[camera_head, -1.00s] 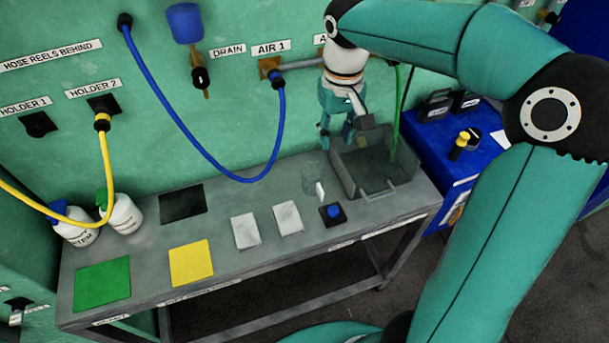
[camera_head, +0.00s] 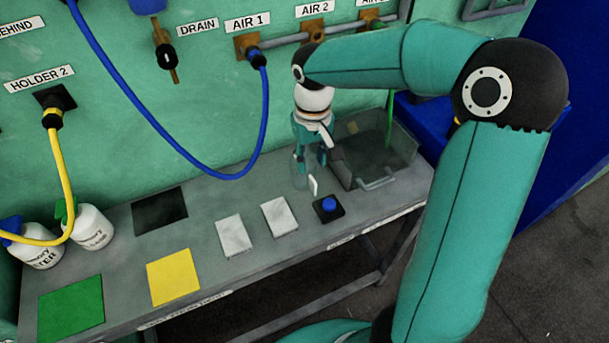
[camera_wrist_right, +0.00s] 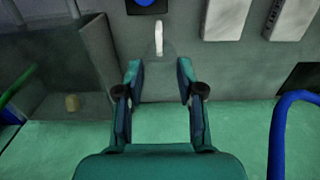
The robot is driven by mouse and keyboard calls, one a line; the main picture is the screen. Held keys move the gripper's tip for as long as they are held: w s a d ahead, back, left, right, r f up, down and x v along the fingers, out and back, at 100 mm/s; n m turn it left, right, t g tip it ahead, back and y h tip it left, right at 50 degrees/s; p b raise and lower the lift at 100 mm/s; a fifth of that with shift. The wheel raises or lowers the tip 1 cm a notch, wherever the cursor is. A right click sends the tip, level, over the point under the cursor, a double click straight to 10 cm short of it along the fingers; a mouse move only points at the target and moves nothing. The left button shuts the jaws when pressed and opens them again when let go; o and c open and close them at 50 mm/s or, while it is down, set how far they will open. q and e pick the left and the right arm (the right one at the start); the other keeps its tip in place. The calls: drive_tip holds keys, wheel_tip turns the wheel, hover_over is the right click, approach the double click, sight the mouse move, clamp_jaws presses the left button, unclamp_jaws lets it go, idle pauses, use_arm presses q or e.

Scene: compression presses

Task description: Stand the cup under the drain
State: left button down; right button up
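The cup (camera_head: 300,178) is clear, with a white handle, and stands upright on the bench just left of the grey bin. In the right wrist view its faint outline and white handle (camera_wrist_right: 158,40) lie just ahead of the fingertips. My right gripper (camera_head: 311,160) points down at the cup, partly hiding it. Its fingers (camera_wrist_right: 160,78) are apart with nothing clamped between them; I cannot tell whether they touch the cup. The drain (camera_head: 166,57) is a brass outlet with a black valve on the wall, left of the AIR 1 label. My left gripper is out of view.
The grey bin (camera_head: 408,148) stands right of the cup. A blue button (camera_head: 329,205) and two white pads (camera_head: 234,236) lie in front and left. A blue hose (camera_head: 215,176) hangs between drain and cup. A black mat (camera_head: 159,210) lies on the bench below the drain.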

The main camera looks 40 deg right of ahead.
sight(312, 176)
wheel_tip(312, 176, down, 9)
drive_tip(key=shift+f, duration=0.15)
clamp_jaws()
idle(0.5)
